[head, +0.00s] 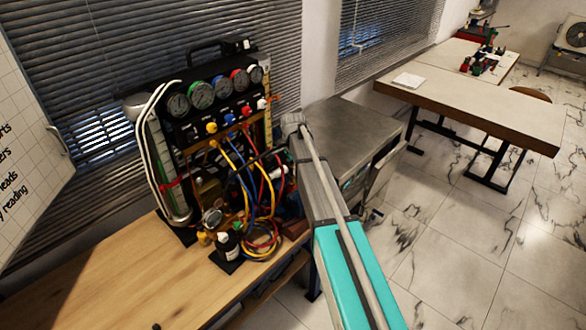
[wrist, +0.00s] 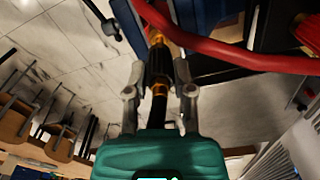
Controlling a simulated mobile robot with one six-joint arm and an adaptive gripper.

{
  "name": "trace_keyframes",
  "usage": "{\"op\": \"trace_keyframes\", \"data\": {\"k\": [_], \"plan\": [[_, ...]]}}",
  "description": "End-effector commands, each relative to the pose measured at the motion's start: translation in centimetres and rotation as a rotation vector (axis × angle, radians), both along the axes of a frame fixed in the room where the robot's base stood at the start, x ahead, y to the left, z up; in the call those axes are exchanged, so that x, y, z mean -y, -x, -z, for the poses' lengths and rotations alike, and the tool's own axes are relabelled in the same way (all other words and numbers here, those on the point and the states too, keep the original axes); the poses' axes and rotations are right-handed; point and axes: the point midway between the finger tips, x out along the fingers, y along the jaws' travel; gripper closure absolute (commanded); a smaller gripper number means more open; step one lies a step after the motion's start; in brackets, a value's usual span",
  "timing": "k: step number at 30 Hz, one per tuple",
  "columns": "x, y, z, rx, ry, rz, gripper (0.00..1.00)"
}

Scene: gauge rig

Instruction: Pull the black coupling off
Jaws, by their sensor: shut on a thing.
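The black coupling (wrist: 158,68) sits between the two fingers of my gripper (wrist: 158,82) in the wrist view. My gripper is shut on it. A brass fitting (wrist: 156,38) shows at the coupling's far end, and a black and brass piece runs back from it toward my palm. Whether the coupling is still seated on the fitting, I cannot tell. In the head view my arm reaches toward the gauge rig (head: 205,130), and my fingers and the coupling cannot be made out there.
A thick red hose (wrist: 225,52) crosses close beyond my fingers. Yellow, blue and red hoses (head: 262,238) hang and coil at the rig's front. A grey cabinet (head: 345,130) stands right of the rig.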

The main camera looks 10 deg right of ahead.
Motion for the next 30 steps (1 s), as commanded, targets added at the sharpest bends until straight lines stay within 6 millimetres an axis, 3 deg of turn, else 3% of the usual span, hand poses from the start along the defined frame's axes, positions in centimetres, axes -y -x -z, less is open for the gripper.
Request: {"op": "trace_keyframes", "data": {"k": [18,30], "plan": [[0.0,0.0,-2.3,0.000,0.000,0.000,1.00],[0.0,0.0,-2.5,0.000,0.000,0.000,1.00]]}}
